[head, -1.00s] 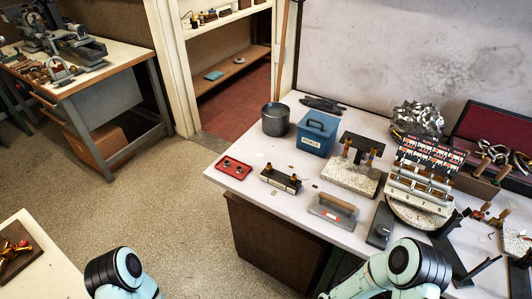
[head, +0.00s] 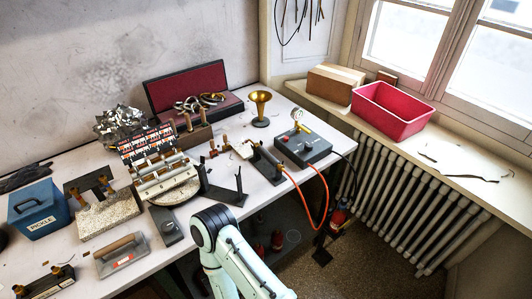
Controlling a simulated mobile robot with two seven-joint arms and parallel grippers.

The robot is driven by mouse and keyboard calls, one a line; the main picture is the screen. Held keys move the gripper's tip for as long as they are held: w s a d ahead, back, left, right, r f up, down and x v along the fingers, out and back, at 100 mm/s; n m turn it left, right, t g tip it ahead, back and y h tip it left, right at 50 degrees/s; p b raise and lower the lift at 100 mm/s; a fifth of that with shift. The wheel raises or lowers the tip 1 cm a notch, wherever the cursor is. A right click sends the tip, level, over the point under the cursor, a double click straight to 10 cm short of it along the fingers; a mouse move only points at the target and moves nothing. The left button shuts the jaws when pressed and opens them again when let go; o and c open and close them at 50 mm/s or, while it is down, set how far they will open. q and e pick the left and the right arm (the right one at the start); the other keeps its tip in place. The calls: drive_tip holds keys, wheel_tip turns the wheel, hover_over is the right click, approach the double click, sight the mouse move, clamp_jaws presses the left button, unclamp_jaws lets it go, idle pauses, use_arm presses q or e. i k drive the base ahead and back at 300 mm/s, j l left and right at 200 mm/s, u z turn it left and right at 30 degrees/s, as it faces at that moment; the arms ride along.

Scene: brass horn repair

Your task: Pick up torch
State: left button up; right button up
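The torch (head: 267,162) appears to be the dark, slim tool near the table's right front edge, with an orange hose (head: 303,201) at its end. It lies or rests beside a small pale block (head: 243,149); exactly how it is supported is too small to tell. The hose hangs over the table edge in a loop and rises toward a dark grey box (head: 303,150) with a round gauge. Neither gripper shows in the head view. Only a pale arm link of mine enters at the bottom, in front of the table.
A brass bell (head: 261,105) stands behind the torch. A black angled stand (head: 222,189) is to its left. A red-lined case (head: 197,88) lies at the back, and a pink bin (head: 392,111) sits on the sill. A radiator (head: 398,213) borders the right.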

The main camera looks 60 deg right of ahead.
sight(273, 161)
drive_tip(key=z, duration=2.25)
